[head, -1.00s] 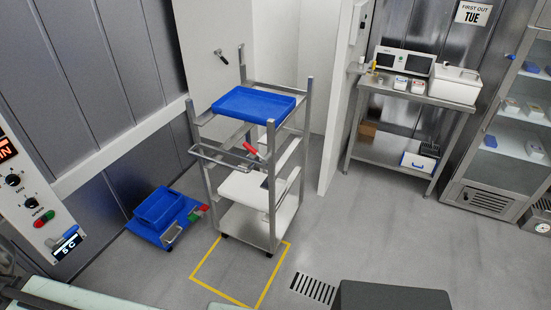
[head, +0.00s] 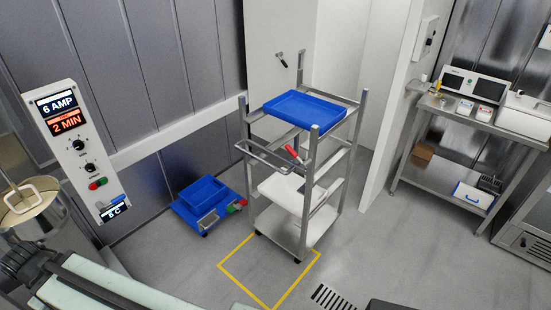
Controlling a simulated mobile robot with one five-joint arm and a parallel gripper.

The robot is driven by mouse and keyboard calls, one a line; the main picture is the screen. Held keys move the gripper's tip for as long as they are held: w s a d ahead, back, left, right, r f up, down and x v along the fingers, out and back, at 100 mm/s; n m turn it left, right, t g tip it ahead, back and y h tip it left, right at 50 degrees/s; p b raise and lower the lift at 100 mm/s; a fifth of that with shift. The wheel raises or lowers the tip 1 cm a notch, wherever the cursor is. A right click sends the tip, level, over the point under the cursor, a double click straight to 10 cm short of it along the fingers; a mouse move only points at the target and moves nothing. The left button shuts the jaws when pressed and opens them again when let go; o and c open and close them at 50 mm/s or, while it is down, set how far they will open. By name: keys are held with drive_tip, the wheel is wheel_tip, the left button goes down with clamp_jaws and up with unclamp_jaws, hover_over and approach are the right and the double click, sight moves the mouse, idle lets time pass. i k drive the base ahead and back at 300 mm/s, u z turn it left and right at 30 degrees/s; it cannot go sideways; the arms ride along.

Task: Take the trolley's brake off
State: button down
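The metal trolley (head: 311,180) stands upright in the middle of the head view, partly over a yellow floor outline. A blue tray (head: 304,108) is on its top, and white trays (head: 283,191) sit lower down. A red-ended lever (head: 291,151) shows on the side near the push handle (head: 270,160); it tilts up to the left. Whether this lever is the brake, and how it is set, I cannot tell. My gripper is not in view.
A low blue dolly (head: 209,203) with a blue crate stands left of the trolley. A control panel (head: 81,150) and a steel pot (head: 30,207) are at the left. A steel bench (head: 452,175) stands at the right.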

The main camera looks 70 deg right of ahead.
sight(303, 165)
drive_tip(key=u, duration=0.05)
drive_tip(key=i, duration=1)
drive_tip(key=u, duration=0.05)
